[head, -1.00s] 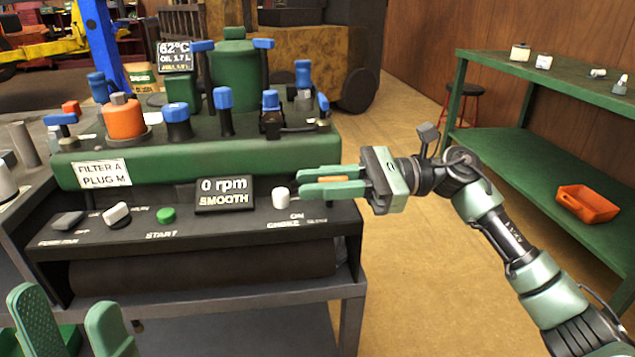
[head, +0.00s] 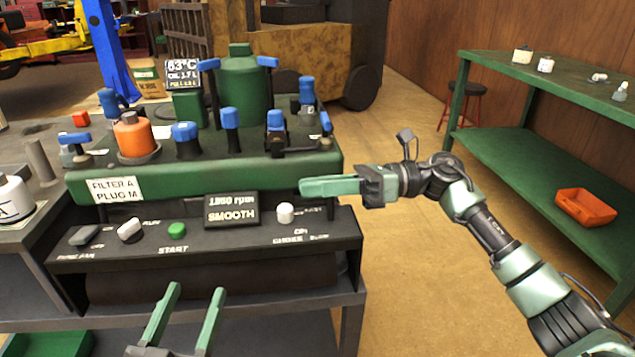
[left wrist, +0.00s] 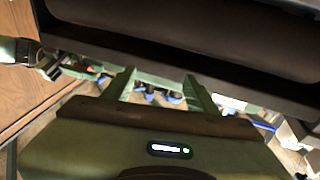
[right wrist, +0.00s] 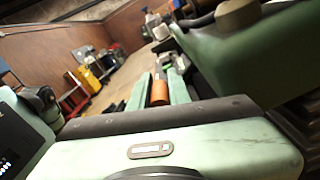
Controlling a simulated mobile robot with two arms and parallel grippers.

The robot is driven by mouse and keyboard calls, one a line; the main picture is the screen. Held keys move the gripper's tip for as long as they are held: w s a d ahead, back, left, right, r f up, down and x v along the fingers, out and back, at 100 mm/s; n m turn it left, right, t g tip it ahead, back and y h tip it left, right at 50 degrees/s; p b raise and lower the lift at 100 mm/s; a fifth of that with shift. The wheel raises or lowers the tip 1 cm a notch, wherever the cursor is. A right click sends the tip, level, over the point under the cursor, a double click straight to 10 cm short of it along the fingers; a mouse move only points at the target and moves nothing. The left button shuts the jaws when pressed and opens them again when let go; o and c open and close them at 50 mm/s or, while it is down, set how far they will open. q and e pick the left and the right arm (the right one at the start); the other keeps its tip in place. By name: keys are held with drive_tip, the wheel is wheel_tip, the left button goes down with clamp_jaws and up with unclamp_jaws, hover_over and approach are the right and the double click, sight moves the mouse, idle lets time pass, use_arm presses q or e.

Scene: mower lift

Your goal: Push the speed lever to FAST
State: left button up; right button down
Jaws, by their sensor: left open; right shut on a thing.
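A white lever knob (head: 285,212) stands on the dark control panel (head: 200,252), right of the rpm display (head: 231,210). ON, CHOKE and what looks like SLOW are printed near it; I cannot read FAST. The display reads about 1350 rpm and SMOOTH. My left gripper (head: 196,292) is open, empty and low in front of the panel; its fingers also show in the left wrist view (left wrist: 158,78). My right gripper (head: 305,187) is just right of and above the knob, apart from it. In the right wrist view an orange cylinder (right wrist: 160,92) sits between its fingers.
Left on the panel are a white switch knob (head: 129,228), a grey knob (head: 86,235) and a green START button (head: 176,230). A green shelf (head: 530,150) stands at right, beyond open floor.

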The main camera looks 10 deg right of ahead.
use_arm(q)
drive_tip(key=shift+a+f+g, duration=0.1)
drive_tip(key=shift+f+g, duration=0.4)
drive_tip(key=shift+f, duration=0.4)
use_arm(e)
drive_tip(key=shift+w+m, duration=0.15)
drive_tip(key=shift+m, duration=0.15)
drive_tip(key=c, duration=1.3)
unclamp_jaws()
use_arm(q)
drive_tip(key=shift+w, duration=0.1)
use_arm(e)
drive_tip(key=shift+d, duration=0.1)
drive_tip(key=shift+d, duration=0.25)
use_arm(q)
drive_tip(key=shift+a+f+g+y+p, duration=0.2)
drive_tip(key=shift+f+g, duration=0.25)
drive_tip(key=shift+f, duration=0.35)
drive_tip(key=shift+a+f+g+y+p, duration=0.1)
drive_tip(key=shift+f+g+y+p, duration=0.15)
drive_tip(key=shift+f+g, duration=0.35)
use_arm(e)
drive_tip(key=shift+d, duration=3.6)
